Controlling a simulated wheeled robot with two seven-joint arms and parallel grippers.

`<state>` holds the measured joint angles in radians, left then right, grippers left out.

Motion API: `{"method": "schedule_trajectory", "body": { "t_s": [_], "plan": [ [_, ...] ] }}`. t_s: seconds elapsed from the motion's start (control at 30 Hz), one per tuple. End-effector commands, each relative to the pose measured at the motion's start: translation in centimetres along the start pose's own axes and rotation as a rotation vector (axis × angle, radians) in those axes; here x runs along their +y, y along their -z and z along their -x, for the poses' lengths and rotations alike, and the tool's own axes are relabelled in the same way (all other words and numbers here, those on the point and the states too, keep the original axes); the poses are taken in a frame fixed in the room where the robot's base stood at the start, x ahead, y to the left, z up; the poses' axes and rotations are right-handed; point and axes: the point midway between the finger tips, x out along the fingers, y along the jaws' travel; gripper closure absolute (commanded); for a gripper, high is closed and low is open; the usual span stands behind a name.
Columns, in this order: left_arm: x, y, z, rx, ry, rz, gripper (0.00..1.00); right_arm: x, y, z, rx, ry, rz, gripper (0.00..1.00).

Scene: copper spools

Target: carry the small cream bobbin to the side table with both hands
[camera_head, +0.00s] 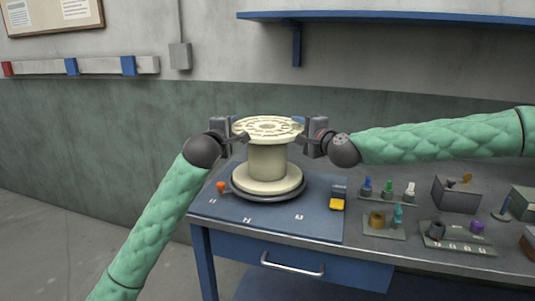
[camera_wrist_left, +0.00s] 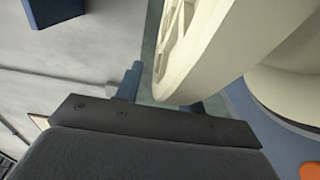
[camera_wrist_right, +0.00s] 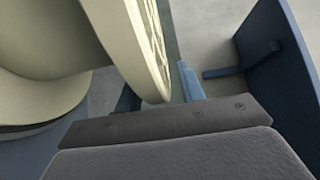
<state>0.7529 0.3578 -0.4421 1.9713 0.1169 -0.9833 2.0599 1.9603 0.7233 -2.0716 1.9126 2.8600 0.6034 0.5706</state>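The cream bobbin (camera_head: 267,160) stands upright on a dark round plate (camera_head: 238,194) on the workbench's blue mat. My left gripper (camera_head: 240,136) is at the left edge of its top flange, and my right gripper (camera_head: 301,138) is at the right edge. In the left wrist view the flange (camera_wrist_left: 215,45) reaches between the spread fingers, with a gap beside one finger. In the right wrist view the flange (camera_wrist_right: 140,45) also lies between spread fingers, with a gap beside one. The far finger in each wrist view is partly hidden by the flange. No side table is identifiable.
The blue mat (camera_head: 270,220) also holds an orange piece (camera_head: 221,187) and a yellow-and-dark item (camera_head: 337,198). Several small parts in holders (camera_head: 384,224) and a grey bin (camera_head: 457,194) stand at the right. A blue shelf (camera_head: 390,18) is on the wall above.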

Motion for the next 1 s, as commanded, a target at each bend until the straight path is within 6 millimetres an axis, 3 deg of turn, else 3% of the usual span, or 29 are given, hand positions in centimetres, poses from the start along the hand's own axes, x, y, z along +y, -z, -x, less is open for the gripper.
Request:
{"method": "schedule_trajectory", "body": {
  "t_s": [0.13,0.33,0.77,1.0],
  "plan": [
    [0.0,0.0,0.0,0.0,0.0,0.0,0.61,0.0,0.0,0.0,0.0,0.0,0.0,0.61],
    [0.0,0.0,0.0,0.0,0.0,0.0,1.0,0.0,0.0,0.0,0.0,0.0,0.0,1.0],
    [0.1,0.0,0.0,0.0,0.0,0.0,1.0,-0.1,0.0,0.0,0.0,0.0,0.0,1.0],
    [1.1,0.0,0.0,0.0,0.0,0.0,1.0,-1.1,0.0,0.0,0.0,0.001,0.001,1.0]
  ]
}}
